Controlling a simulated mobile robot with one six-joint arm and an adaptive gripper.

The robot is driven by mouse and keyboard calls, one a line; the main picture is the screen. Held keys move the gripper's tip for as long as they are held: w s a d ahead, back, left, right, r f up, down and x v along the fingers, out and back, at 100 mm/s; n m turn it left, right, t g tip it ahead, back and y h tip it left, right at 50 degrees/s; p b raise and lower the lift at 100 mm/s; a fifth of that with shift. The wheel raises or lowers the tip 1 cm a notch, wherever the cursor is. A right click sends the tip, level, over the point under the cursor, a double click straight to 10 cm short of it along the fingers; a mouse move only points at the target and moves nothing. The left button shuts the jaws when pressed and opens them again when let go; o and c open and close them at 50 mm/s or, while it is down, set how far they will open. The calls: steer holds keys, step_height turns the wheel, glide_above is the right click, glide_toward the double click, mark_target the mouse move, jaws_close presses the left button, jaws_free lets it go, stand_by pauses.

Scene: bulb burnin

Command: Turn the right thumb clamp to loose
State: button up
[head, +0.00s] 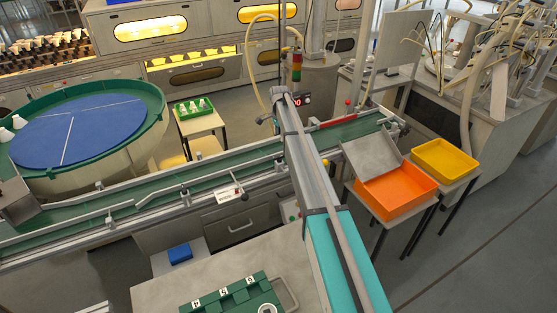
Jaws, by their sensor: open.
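The green conveyor (150,204) runs across the middle of the head view with metal guide rails along it. Small grey clamp fittings stand along the near rail: one at the left (109,219), one in the middle (184,195) and one further right (239,190), beside a small white label (227,194). They are too small to tell which is the right thumb clamp or how it is turned. A long grey and teal beam hides part of the conveyor and rail to their right. My gripper does not show clearly in this view.
A round blue-topped table (78,130) stands at the left behind the conveyor. An orange bin (397,190) and a yellow bin (444,159) stand at the right. A green numbered rack (232,297) lies on the near table (160,294). Open floor shows at lower right.

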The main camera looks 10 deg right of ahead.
mark_target(279, 157)
steer(key=shift+f+b, duration=6.15)
steer(key=shift+f, duration=0.25)
jaws_close()
steer(key=shift+a, duration=0.2)
steer(key=shift+d, duration=0.1)
